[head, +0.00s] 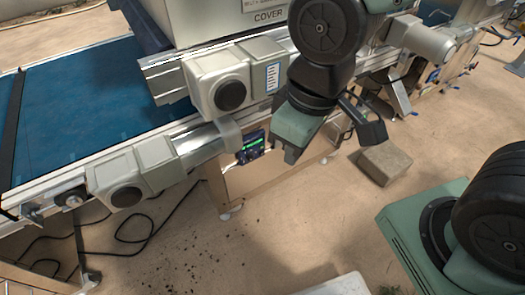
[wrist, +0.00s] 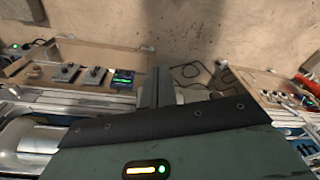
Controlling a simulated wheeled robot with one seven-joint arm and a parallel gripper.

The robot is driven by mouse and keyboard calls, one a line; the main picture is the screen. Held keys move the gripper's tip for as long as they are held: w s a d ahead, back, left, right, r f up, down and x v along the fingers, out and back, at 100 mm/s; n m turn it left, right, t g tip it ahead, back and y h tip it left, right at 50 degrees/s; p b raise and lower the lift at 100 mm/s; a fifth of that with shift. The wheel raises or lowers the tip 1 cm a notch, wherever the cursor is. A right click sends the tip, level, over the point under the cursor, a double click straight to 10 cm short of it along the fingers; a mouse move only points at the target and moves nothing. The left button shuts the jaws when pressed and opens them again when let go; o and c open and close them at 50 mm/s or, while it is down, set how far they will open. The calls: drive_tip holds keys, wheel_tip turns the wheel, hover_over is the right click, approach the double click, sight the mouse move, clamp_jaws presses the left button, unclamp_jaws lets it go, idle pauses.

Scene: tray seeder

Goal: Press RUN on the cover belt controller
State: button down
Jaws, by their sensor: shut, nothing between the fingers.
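The cover belt controller (head: 250,147) is a small dark blue unit with a lit green display. It is on the side of the machine below the COVER hood, in the middle of the head view. Its individual buttons are too small to read. My gripper (head: 289,158) is shut and empty, just right of the controller in the picture, with a visible gap between them. In the wrist view the shut fingers (wrist: 156,88) stick out past the gripper body. A lit blue-green unit (wrist: 122,78) shows left of them; I cannot tell if it is the same controller.
The blue belt (head: 95,100) runs to the left. A grey motor housing (head: 218,82) and another (head: 122,178) jut from the frame. A brown block (head: 385,162) lies on the floor at right. Black cables (head: 150,225) trail below the machine. Open floor lies in front.

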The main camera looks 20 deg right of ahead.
sight(262, 147)
drive_tip(key=w+d+f+n+t+y+b, duration=0.1)
drive_tip(key=w+d+f+t+b, duration=0.1)
drive_tip(key=w+f+b, duration=0.6)
drive_tip(key=w+d+f+n+t+y+b, duration=0.1)
drive_tip(key=w+d+f+b, duration=0.3)
drive_tip(key=f, duration=1.7)
drive_tip(key=w+d+f+t+y+b, duration=0.2)
drive_tip(key=w+d+f+t+b, duration=0.2)
drive_tip(key=w+f+b, duration=0.9)
drive_tip(key=shift+f+n+b, duration=0.4)
drive_tip(key=shift+f+b, duration=0.2)
drive_tip(key=shift+f, duration=0.05)
drive_tip(key=w+a+p, duration=0.1)
drive_tip(key=w+a, duration=0.1)
drive_tip(key=w, duration=0.6)
drive_tip(key=shift+w, duration=0.2)
drive_tip(key=shift+w+a, duration=0.1)
drive_tip(key=shift+w+a, duration=0.1)
drive_tip(key=shift+w, duration=0.2)
